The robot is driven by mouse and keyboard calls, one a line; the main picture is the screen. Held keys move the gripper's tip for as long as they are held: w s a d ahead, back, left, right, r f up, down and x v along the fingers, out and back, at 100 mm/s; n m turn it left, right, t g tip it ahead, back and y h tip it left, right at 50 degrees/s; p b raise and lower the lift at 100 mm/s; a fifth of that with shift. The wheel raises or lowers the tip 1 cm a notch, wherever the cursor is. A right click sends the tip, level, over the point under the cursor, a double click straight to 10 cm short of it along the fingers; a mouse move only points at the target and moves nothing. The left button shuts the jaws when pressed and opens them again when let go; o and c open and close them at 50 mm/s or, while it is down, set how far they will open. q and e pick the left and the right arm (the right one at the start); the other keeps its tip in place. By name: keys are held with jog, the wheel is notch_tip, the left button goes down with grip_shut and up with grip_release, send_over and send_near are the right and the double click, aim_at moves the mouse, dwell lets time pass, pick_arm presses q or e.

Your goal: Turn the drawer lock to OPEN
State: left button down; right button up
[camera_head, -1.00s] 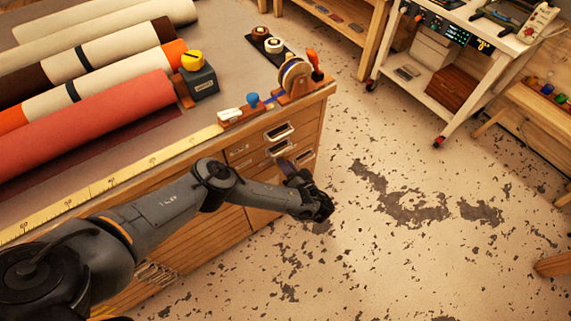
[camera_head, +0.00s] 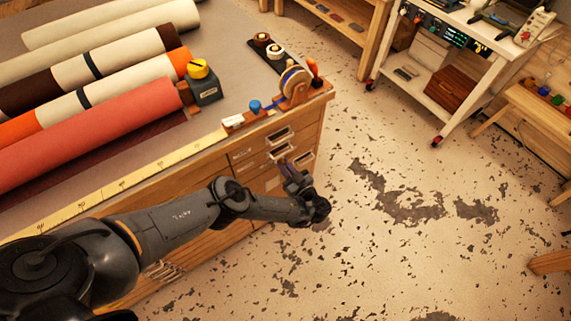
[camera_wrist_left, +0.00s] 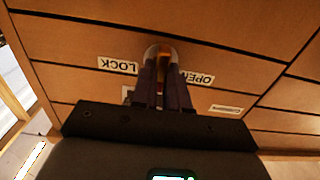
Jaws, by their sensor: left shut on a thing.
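The wooden cabinet (camera_head: 215,171) has drawers on its front, and my left gripper (camera_head: 292,172) is at that front near the right corner. In the left wrist view, the gripper (camera_wrist_left: 160,66) is shut around a small rounded lock knob (camera_wrist_left: 159,49) on the drawer front. Much of the knob is hidden between the fingers. An upside-down LOCK label (camera_wrist_left: 118,65) is left of the fingers and an upside-down OPEN label (camera_wrist_left: 199,78) is right of them. The knob's exact angle cannot be told. My right gripper is not in view.
Fabric rolls (camera_head: 95,122), a yellow-topped dark box (camera_head: 204,84) and a tape dispenser (camera_head: 294,86) are on the cabinet top. A white cart (camera_head: 405,78) stands at the back right. The floor right of the cabinet is clear.

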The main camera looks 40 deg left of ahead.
pick_arm(q)
jog(key=shift+s+n+b, duration=0.2)
jog(key=shift+n+b, duration=0.1)
jog(key=shift+n, duration=4.1)
jog(key=c, duration=1.1)
grip_release()
jog(key=shift+c, duration=0.2)
